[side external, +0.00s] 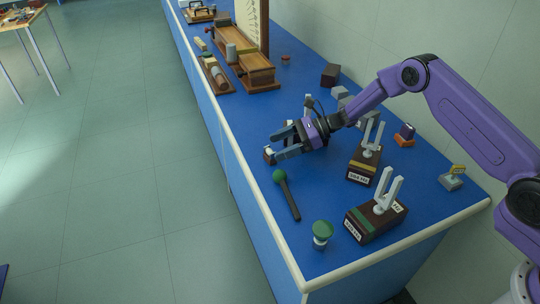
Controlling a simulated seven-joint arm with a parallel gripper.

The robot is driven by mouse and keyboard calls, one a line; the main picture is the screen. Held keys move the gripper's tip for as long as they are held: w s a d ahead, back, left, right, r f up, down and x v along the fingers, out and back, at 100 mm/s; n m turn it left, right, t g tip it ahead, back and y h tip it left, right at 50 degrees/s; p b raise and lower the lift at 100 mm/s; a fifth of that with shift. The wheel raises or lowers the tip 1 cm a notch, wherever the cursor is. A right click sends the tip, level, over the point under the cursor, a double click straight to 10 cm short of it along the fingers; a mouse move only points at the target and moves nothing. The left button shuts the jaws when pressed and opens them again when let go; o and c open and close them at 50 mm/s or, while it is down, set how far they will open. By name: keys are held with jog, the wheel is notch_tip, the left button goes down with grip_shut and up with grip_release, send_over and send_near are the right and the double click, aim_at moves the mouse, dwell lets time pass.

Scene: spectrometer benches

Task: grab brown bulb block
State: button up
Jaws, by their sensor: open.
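My gripper (282,146) is low over the blue bench top, with its fingers pointing left and apart. A small brown block with a pale top (269,158) is at the fingertips and partly hidden by them. It looks like the bulb block, but it is too small to be sure. I cannot tell whether the fingers touch it or whether it lies between them.
Two tuning forks on labelled brown boxes (363,168) (372,222) stand right of and below my gripper. A green-headed mallet (288,193) and a green-topped item (321,235) are near the front edge. Wooden apparatus (245,70) stands farther back.

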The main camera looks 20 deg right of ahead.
aim_at(271, 149)
jog(key=shift+x, duration=2.8)
jog(key=c, duration=1)
